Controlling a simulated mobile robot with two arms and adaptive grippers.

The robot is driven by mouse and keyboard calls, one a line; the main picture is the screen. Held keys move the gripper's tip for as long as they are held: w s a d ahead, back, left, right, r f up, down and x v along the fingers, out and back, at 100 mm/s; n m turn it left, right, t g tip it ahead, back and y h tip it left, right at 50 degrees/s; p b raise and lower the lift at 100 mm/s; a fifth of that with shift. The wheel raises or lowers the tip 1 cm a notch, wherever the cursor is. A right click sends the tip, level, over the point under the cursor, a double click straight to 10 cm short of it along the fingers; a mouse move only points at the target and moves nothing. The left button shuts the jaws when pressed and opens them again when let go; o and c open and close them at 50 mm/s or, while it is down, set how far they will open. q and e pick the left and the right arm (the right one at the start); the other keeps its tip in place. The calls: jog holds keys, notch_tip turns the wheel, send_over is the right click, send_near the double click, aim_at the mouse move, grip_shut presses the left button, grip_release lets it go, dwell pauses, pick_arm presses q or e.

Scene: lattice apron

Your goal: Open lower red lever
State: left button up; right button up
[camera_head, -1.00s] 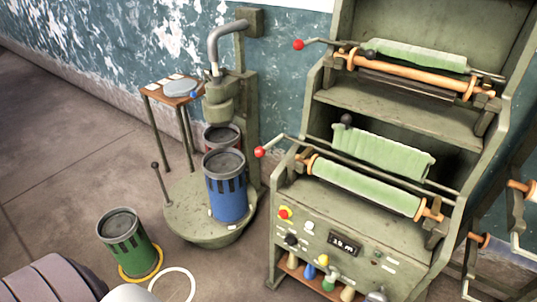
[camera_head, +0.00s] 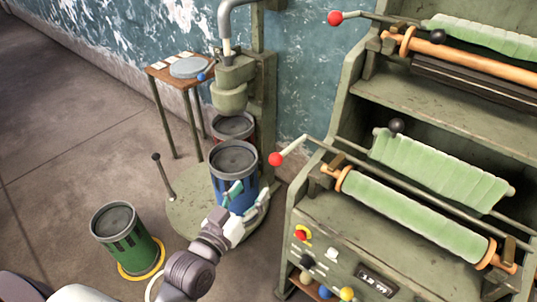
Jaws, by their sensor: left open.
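The lower red lever (camera_head: 276,159) is a red ball on a pale arm that sticks out to the left from the lower roller shelf of the green machine (camera_head: 330,212). A second red lever (camera_head: 335,18) sits higher, at the upper shelf. My left gripper (camera_head: 250,194) is open, in front of the blue canister (camera_head: 221,187), below and slightly left of the lower red ball. It looks apart from the lever. Its fingers hide part of the canister. My right gripper does not show.
A press on a round base (camera_head: 184,212) holds the blue canister and a red one (camera_head: 233,124) behind it. A green canister (camera_head: 126,238) stands on the floor at left. A small table (camera_head: 171,76) is by the wall. A black-knobbed rod (camera_head: 397,126) is near the lower roller.

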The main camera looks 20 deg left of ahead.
aim_at(272, 163)
pick_arm(q)
jog(key=w, duration=0.4)
jog(key=w+d+p, duration=0.1)
jog(key=w, duration=0.3)
jog(key=w+d, duration=0.1)
jog(key=w, duration=0.3)
jog(key=shift+p, duration=0.35)
jog(key=shift+w+d, duration=0.1)
jog(key=shift+w, duration=0.45)
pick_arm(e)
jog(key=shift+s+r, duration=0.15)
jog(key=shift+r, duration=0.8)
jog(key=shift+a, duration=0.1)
pick_arm(q)
jog(key=shift+c, duration=0.7)
grip_shut()
